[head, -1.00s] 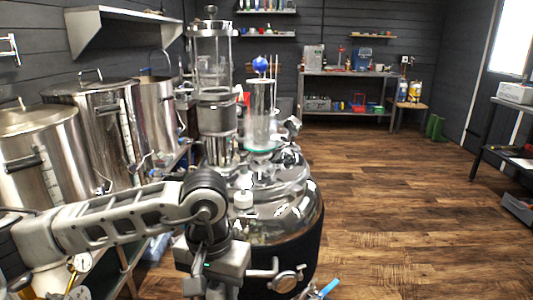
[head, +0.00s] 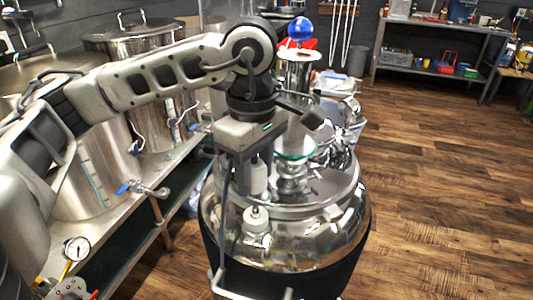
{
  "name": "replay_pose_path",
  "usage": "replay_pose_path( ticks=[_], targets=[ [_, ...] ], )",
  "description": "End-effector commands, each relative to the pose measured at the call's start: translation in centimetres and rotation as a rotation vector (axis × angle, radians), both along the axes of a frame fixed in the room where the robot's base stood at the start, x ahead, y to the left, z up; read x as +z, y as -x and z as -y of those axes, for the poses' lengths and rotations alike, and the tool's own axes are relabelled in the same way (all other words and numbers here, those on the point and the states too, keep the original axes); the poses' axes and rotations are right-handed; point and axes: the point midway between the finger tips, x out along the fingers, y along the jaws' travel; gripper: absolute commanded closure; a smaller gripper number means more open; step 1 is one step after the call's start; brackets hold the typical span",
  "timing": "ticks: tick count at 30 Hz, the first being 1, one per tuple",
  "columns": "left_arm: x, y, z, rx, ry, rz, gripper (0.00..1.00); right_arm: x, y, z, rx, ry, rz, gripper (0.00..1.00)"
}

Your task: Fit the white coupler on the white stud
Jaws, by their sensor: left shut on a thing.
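The glass vessel (head: 325,238) with a dark lower jacket stands at the centre. The white stud (head: 256,220) stands upright on the vessel's left shoulder. My left gripper (head: 256,182) points down over that shoulder. It is shut on the white coupler (head: 258,178), a small pale cylinder partly hidden by the fingers. The coupler appears above the stud in the picture, with a gap between them. I cannot tell how exactly the two line up. My right gripper is not in view.
A glass column with a blue ball (head: 301,29) rises from the vessel lid behind my gripper. Steel kettles (head: 145,40) with valves stand on a bench along the left, with a pressure gauge (head: 77,249) at its front. The wooden floor at right is free.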

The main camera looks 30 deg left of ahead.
Motion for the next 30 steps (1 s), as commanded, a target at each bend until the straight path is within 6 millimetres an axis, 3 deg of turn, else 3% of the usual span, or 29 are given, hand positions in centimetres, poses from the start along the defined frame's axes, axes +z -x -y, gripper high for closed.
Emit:
replay_pose_path(
  ticks=[18,30],
  targets=[
    [-5.2,0.1,0.0,0.008,0.000,-0.001,0.84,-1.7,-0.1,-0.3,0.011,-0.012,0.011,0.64],
    [-5.7,0.1,0.0,0.008,0.000,-0.001,0.84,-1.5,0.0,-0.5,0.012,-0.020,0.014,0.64]
  ],
)
